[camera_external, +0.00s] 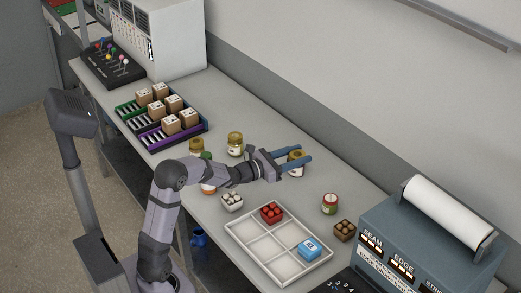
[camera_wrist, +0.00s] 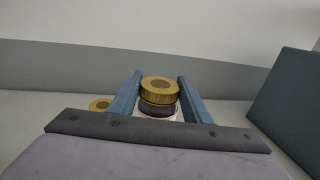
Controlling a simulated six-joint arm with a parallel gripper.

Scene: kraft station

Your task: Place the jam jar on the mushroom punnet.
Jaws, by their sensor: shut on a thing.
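The jam jar (camera_external: 296,165), with a gold lid and a pale label, is between the blue fingers of my gripper (camera_external: 307,158). In the wrist view the jar (camera_wrist: 158,95) stands upright between both fingers (camera_wrist: 160,88), gold lid up, with dark red contents below the lid. My gripper is shut on it. Whether the jar touches the table I cannot tell. A small pale punnet (camera_external: 232,203) with whitish round things, seemingly the mushroom punnet, sits on the table left of the tray, to the lower left of my gripper.
A white divided tray (camera_external: 236,232) holds a red punnet (camera_external: 271,213) and a blue box (camera_external: 309,248). A brown punnet (camera_external: 344,231) and a red-and-green jar (camera_external: 330,204) stand right of it. Other gold-lidded jars (camera_external: 235,145) (camera_external: 196,147) stand behind my arm. A grey machine (camera_external: 425,245) bounds the right.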

